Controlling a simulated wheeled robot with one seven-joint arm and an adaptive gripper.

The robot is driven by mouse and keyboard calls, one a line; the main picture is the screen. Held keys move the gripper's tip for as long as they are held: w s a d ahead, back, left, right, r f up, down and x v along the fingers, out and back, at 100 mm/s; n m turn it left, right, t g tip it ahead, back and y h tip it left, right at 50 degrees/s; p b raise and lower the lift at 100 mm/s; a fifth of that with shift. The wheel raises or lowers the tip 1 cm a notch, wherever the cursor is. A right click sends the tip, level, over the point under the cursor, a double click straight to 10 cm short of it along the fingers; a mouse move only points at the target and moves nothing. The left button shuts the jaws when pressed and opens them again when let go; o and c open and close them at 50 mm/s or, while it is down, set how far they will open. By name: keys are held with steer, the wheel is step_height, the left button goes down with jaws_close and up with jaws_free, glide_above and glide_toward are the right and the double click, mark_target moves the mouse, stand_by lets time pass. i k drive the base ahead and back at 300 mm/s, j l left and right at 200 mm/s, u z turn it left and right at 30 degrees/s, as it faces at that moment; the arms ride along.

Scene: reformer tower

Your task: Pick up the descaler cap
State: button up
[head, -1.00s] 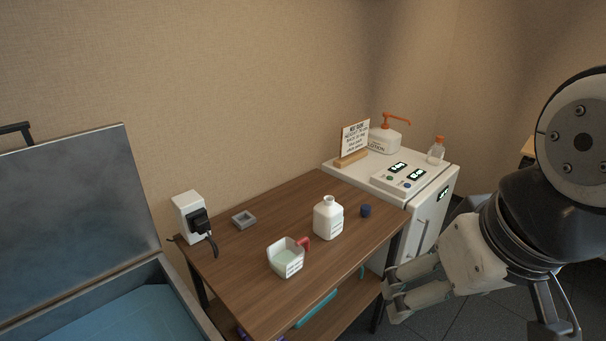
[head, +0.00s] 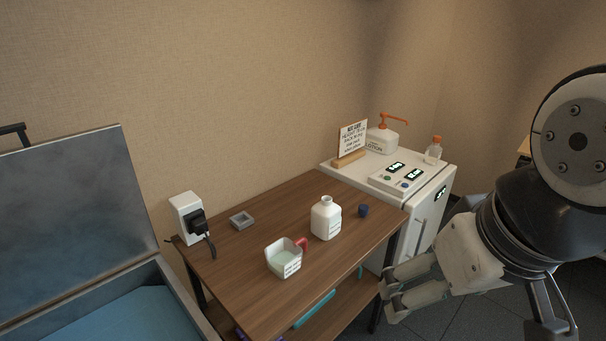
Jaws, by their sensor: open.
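A small dark blue cap (head: 363,210), which looks like the descaler cap, rests on the wooden table (head: 235,285) near its right end. It stands just right of an uncapped white bottle (head: 326,218) with a label too small to read. My gripper (head: 388,292) is at the lower right, in front of the table's right edge and lower in the picture than the cap. Its pale fingers point left and are apart, with nothing seen between them. The gripper is well clear of the cap.
A white jug with a red handle (head: 284,258) and a small grey tray (head: 242,220) share the table. A white cabinet (head: 424,222) adjoins on the right, bearing a sign (head: 352,140), a lotion pump bottle (head: 382,140) and a small orange-capped bottle (head: 433,151). An open chest is left.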

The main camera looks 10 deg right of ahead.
mark_target(362, 210)
steer(key=i+l, duration=0.3)
steer(key=l, duration=0.15)
steer(key=i+l, duration=0.3)
steer(key=l, duration=0.2)
steer(key=i+l, duration=0.65)
steer(key=l, duration=0.3)
steer(key=j+u, duration=0.05)
